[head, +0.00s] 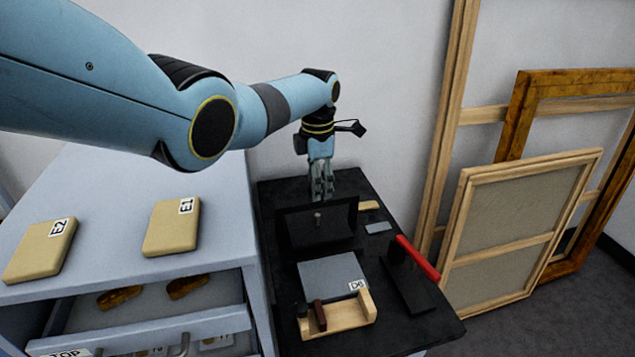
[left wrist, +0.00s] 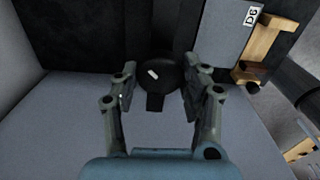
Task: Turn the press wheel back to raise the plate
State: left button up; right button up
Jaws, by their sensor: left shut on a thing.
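My left gripper (head: 322,192) points down over the dark press (head: 290,228) on the black table. In the left wrist view, its two fingers (left wrist: 158,88) are closed in on opposite sides of a round black wheel (left wrist: 166,66) with a short white mark. The gripper is shut on this wheel. In the head view the wheel is hard to make out against the dark press. The height of the press plate cannot be told. My right gripper is not in view.
A grey board (head: 325,275) labelled D6 and a wooden holder (head: 345,315) lie in front of the press. A red-handled tool (head: 417,257) is at right. A drawer cabinet (head: 100,200) with tan blocks stands left; frames (head: 520,225) lean at right.

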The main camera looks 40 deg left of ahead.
pick_arm(q)
jog(key=o, duration=1.2)
jog(key=shift+r, duration=0.1)
notch_tip(320, 180, up, 12)
